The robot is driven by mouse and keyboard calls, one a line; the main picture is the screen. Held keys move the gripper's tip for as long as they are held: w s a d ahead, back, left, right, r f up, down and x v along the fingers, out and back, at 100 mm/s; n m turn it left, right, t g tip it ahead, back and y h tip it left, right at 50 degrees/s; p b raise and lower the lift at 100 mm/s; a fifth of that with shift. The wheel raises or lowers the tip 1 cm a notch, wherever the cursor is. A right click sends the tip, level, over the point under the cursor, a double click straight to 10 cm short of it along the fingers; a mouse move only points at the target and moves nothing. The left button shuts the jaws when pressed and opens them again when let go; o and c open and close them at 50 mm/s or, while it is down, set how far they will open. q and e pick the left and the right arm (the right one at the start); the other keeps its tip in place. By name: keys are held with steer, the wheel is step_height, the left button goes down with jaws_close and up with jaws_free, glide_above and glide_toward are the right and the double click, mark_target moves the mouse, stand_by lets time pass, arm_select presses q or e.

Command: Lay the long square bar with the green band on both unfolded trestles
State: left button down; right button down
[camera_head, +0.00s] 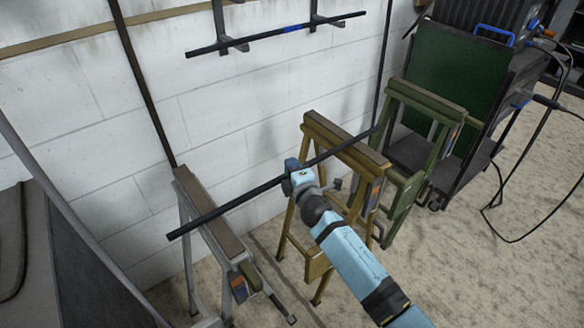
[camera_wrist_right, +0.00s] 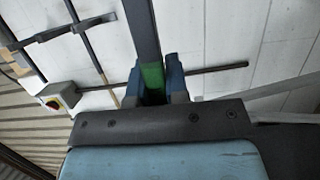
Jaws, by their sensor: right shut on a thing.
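The long dark square bar (camera_head: 232,204) runs slantwise across the head view, its near end past the grey trestle (camera_head: 207,215) and its far end past the brown-yellow trestle (camera_head: 343,147). My right gripper (camera_head: 293,174) is shut on the bar between these two trestles. In the right wrist view the bar's green band (camera_wrist_right: 152,77) sits between the fingers (camera_wrist_right: 156,80). The bar passes over the tops of both trestles; I cannot tell whether it touches them. A green trestle (camera_head: 428,104) stands farther right. My left gripper is not in view.
A bar with a blue band (camera_head: 277,33) lies on wall brackets above. A dark cart with a green panel (camera_head: 458,77) stands at the right, with cables (camera_head: 497,185) on the floor. Floor at the right front is clear.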

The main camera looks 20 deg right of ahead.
steer(key=shift+r, duration=0.1)
steer(key=shift+f, duration=0.2)
stand_by(0.4)
steer(key=shift+f+b, duration=0.1)
steer(key=shift+b, duration=0.25)
steer(key=c, duration=1.1)
jaws_free()
steer(key=shift+o, duration=0.2)
steer(key=s, duration=1.3)
steer(key=shift+s+d+p, duration=0.4)
steer(key=shift+p, duration=0.05)
